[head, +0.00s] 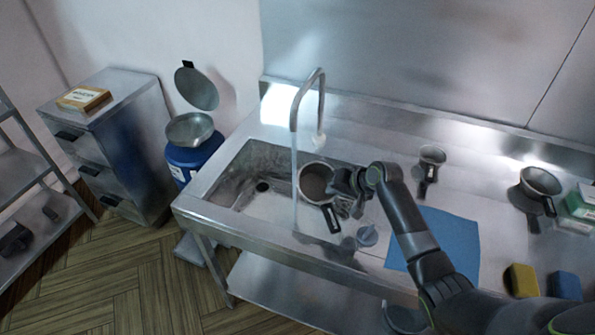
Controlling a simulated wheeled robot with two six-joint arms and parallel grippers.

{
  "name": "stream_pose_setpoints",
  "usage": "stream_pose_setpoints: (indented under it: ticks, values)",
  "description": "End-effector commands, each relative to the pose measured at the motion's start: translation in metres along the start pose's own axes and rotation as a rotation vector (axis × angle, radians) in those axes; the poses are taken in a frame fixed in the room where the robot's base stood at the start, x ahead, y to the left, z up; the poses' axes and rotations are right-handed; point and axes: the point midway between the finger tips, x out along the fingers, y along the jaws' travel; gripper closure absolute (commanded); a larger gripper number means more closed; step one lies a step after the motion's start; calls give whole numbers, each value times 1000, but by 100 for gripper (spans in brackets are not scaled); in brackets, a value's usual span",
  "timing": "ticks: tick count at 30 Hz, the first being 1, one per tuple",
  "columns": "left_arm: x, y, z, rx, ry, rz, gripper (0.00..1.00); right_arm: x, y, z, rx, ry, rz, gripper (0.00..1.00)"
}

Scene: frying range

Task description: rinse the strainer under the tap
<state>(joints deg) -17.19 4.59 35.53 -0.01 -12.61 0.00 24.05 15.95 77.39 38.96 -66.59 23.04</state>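A round metal vessel with a dark handle, which looks like the strainer (315,182), is at the right part of the sink (225,190), its handle toward the front. I cannot make out mesh in it. The tap (310,90) arches over the sink, and a thin stream of water (294,180) falls just along the vessel's left edge. My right gripper (340,184) is at the vessel's right rim, seemingly touching it. Its fingertips are too dark and small to tell whether they are shut. My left gripper is out of view.
A small handled pot (432,155) and a handled pan (541,181) stand on the counter. A blue cloth (455,240), a yellow sponge (522,280) and a blue sponge (565,286) lie right. A blue bin (190,158) and drawer cabinet (115,150) stand left.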

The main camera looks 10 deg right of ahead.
Motion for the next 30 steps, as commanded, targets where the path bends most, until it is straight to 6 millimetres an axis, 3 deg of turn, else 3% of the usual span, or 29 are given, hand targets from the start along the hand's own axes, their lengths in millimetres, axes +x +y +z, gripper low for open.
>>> stream_pose_setpoints:
  ticks: [3, 13, 21, 30]
  values:
    - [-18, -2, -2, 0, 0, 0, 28, -14, -3, 0, 0, 1, 0, 100]
    - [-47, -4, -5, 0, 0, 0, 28, -43, -2, 10, 0, 1, 0, 100]
    - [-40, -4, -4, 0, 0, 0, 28, -58, 0, 16, -1, 1, -1, 100]
    - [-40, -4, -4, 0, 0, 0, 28, -58, 0, 16, 0, 1, -1, 100]
